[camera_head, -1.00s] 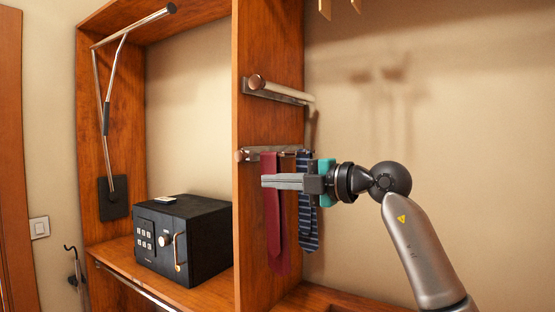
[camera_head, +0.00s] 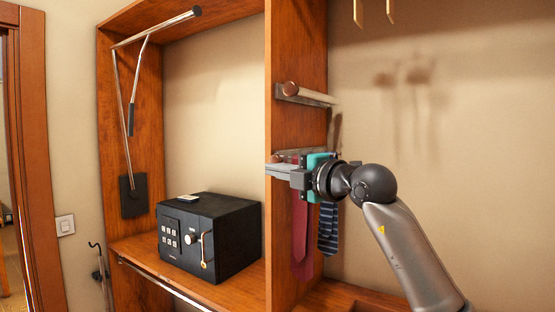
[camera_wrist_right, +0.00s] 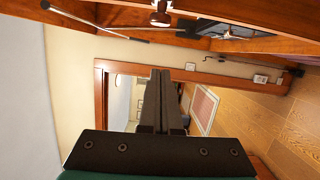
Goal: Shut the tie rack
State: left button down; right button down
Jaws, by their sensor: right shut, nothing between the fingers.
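The tie rack (camera_head: 285,156) is a metal rail on the right face of the wooden divider, with a round copper-coloured front end. A dark red tie (camera_head: 302,240) and a blue striped tie (camera_head: 328,232) hang from it. My right gripper (camera_head: 268,168) is shut and empty. In the head view its fingers overlap the rack's front end, slightly below it; I cannot tell if they touch. The gripper body hides the rack's middle and the ties' tops. In the right wrist view the closed fingers (camera_wrist_right: 161,100) point away. My left gripper is not in view.
A second rail (camera_head: 305,95) with a copper-coloured knob is above the rack. A black safe (camera_head: 208,237) sits on the shelf left of the divider (camera_head: 290,40). A pull-down rod (camera_head: 155,28) is at the upper left.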

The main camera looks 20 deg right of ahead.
jog(key=w+d+p, duration=0.2)
jog(key=w, duration=0.3)
jog(key=shift+w+r, duration=0.15)
jog(key=shift+w, duration=0.2)
